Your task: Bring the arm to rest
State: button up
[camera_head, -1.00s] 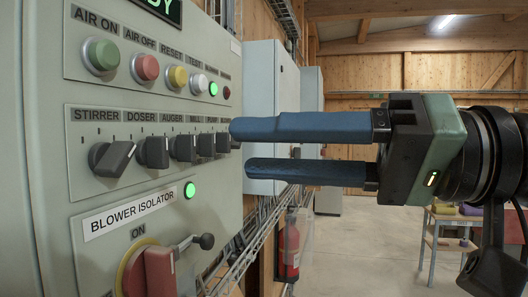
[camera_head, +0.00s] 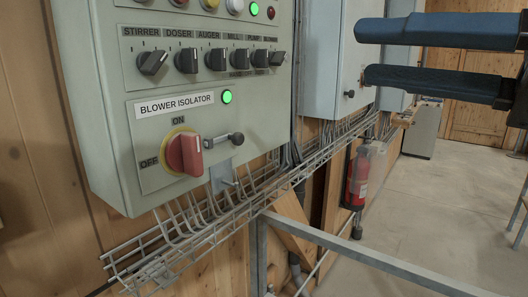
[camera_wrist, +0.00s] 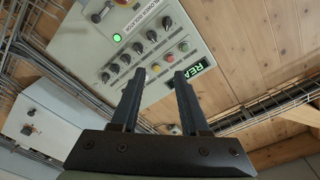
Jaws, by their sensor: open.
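My gripper (camera_head: 363,53) is at the upper right of the head view, its two long blue fingers apart with nothing between them. The fingers point left, in front of a grey cabinet and clear of the control panel (camera_head: 112,100). In the wrist view my gripper (camera_wrist: 160,75) also shows open and empty, with the panel beyond its fingertips. The panel carries a row of black selector knobs (camera_head: 187,61) and a red blower isolator handle (camera_head: 185,154) on a yellow plate. A green lamp (camera_head: 227,97) is lit beside the isolator label.
A wire cable tray (camera_head: 200,226) runs below the panel, with a grey metal rail (camera_head: 350,253) in front. A grey cabinet (camera_head: 322,60) and a red fire extinguisher (camera_head: 357,180) stand beyond. Open concrete floor (camera_head: 420,205) lies at the right.

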jog(key=w+a+f+m+t+h, duration=0.2)
jog(key=w+a+t+h, duration=0.45)
jog(key=w+t, duration=0.25)
jog(key=s+a+r+t+h, duration=0.1)
jog(key=s+a+t+h, duration=0.1)
jog(key=s, duration=0.3)
jog(key=s+a+r+t+h, duration=0.2)
jog(key=s+t+h, duration=0.2)
jog(key=s+h, duration=0.1)
jog(key=shift+s+a+r+n+t+b, duration=0.25)
jog(key=shift+s+a+n+t+b, duration=0.1)
jog(key=shift+s+n+b, duration=0.1)
jog(key=shift+w+h, duration=0.15)
jog(key=shift+h, duration=0.1)
